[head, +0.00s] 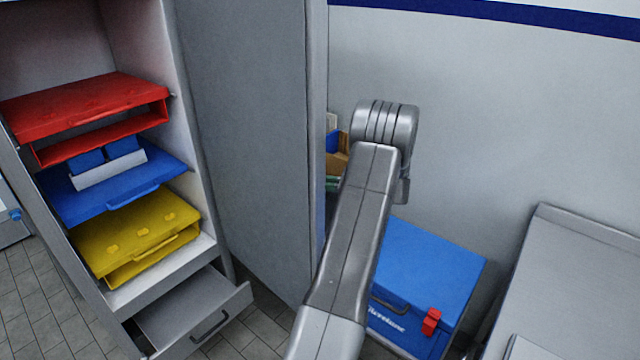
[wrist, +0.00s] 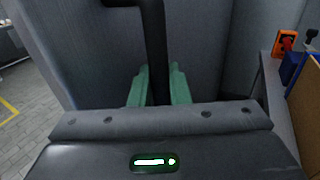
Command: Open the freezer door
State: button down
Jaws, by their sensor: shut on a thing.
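The freezer (head: 190,150) stands at the left in the head view, its shelved inside in plain sight. A tall grey panel (head: 250,130), which looks like the freezer door swung out, stands at its right side. In the wrist view the black bar handle (wrist: 154,50) runs in front of a grey surface. My gripper (wrist: 158,88) has its green fingers on both sides of the handle's lower part and is shut on it. In the head view the handle is hidden, and my raised arm stands to the right of the panel.
Red (head: 80,105), blue (head: 115,185) and yellow (head: 140,230) cases sit on the shelves above a pulled-out drawer (head: 195,310). A blue box (head: 430,265) stands on the right, near a grey bench (head: 590,270). A cardboard box (wrist: 307,90) is close at the right in the wrist view.

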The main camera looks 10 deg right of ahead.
jog(key=shift+a, duration=0.1)
jog(key=c, duration=1.4)
grip_release()
jog(key=shift+w+a, duration=0.1)
jog(key=shift+a, duration=0.05)
jog(key=shift+c, duration=0.2)
jog(key=b+v, duration=0.2)
jog(key=v, duration=1.2)
jog(key=shift+a+r, duration=0.1)
jog(key=p+x, duration=0.2)
jog(key=x, duration=1.1)
jog(key=shift+a, duration=0.35)
